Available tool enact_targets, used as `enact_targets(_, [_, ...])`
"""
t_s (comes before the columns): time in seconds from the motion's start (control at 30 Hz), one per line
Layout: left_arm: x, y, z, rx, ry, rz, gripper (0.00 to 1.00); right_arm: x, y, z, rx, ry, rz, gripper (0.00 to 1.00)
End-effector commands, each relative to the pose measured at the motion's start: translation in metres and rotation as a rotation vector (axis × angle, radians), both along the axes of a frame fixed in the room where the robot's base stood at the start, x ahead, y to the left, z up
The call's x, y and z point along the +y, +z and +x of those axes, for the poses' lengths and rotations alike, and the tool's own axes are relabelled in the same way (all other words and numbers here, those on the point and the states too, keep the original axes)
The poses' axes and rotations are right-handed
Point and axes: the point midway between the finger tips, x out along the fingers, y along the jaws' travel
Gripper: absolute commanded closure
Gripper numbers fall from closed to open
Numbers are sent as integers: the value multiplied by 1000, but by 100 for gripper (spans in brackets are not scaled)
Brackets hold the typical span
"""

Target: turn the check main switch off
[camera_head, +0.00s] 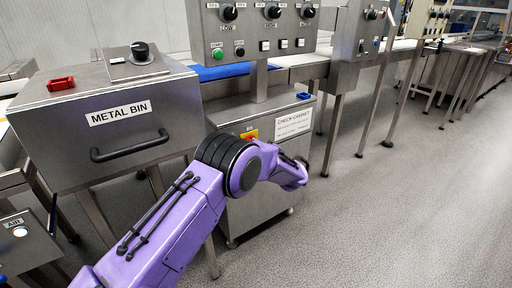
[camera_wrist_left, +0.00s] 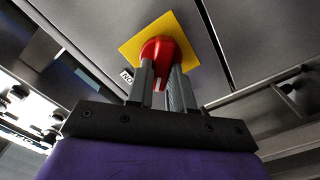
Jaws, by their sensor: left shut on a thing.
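The check main switch is a red knob on a yellow plate on the front of the check cabinet (camera_head: 262,203). In the left wrist view the red knob (camera_wrist_left: 158,47) sits between the fingers of my left gripper (camera_wrist_left: 163,75), which is shut on it. The yellow plate (camera_wrist_left: 185,26) shows around the knob. In the head view my purple left arm reaches across to the cabinet front, and only a bit of the yellow plate (camera_head: 251,134) shows above it. My left fingers are hidden there. My right gripper is in neither view.
The metal bin (camera_head: 85,140) with its black handle stands left of the cabinet, close to my arm. A control panel (camera_head: 255,30) with knobs and buttons rises above the cabinet. The grey floor (camera_head: 400,210) at the right is clear.

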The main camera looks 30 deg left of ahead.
Motion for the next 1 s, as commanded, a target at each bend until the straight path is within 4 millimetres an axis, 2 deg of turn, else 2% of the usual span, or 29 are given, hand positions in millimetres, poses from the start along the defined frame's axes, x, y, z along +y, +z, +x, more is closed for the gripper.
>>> enact_targets(0.6, [0, -7, -2, -509, 3, -216, 100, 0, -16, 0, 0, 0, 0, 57])
enact_targets(1.0, [0, -7, -2, -692, 2, -290, 100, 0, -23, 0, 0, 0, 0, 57])
